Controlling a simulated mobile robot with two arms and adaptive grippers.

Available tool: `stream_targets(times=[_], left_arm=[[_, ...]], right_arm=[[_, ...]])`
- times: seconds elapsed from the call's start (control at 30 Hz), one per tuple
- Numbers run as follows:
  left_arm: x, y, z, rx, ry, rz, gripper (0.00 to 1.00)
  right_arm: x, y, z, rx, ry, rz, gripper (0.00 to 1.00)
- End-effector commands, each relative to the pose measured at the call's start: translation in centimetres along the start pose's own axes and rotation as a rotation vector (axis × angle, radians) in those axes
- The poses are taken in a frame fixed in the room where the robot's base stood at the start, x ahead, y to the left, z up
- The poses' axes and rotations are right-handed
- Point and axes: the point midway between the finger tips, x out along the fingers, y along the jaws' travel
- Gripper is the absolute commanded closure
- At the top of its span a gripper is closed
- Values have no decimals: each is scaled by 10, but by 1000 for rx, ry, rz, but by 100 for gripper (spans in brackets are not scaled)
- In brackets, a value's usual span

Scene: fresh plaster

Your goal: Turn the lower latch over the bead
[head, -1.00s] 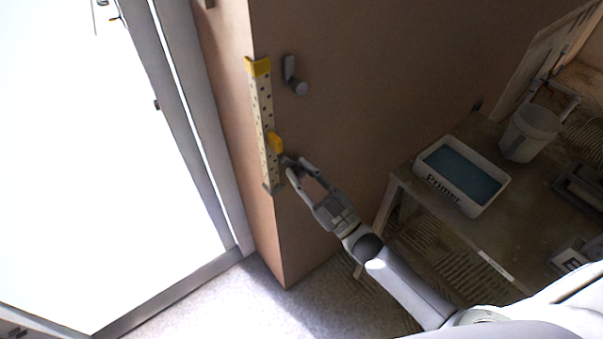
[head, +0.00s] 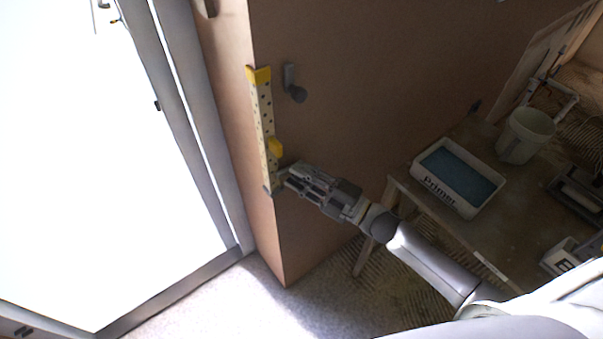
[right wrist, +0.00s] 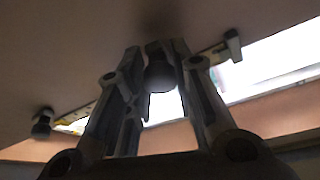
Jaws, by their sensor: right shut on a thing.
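The perforated corner bead (head: 262,115), pale with a yellow top end, stands along the wall corner. My right gripper (head: 290,177) is beside the bead's lower end. In the right wrist view its fingers are shut around the dark round knob of the lower latch (right wrist: 160,74). In the head view the gripper mostly hides this latch, and I cannot tell whether its arm lies over the bead. The upper latch (head: 289,78), grey with a round knob, hangs upright beside the bead, not across it. My left gripper is not in view.
A low table (head: 408,196) on the right holds a white tray of blue primer (head: 433,193) and a bucket (head: 524,138). A bright window or door (head: 110,170) fills the left. The wall around the upper latch is clear.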

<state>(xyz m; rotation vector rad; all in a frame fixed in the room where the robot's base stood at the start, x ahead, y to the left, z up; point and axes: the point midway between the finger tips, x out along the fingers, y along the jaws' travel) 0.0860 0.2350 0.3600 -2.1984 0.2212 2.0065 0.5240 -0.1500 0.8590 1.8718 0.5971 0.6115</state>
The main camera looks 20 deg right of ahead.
Motion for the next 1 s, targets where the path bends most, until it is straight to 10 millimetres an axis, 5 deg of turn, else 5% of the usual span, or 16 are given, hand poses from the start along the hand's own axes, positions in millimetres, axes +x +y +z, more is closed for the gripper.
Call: stream_targets(times=[0.83,0.87,1.0], left_arm=[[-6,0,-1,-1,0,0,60],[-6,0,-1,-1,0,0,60],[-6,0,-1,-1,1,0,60]], right_arm=[[0,-1,0,-119,0,-51,100],[0,-1,0,-119,0,-51,73],[0,-1,0,-119,0,-51,55]])
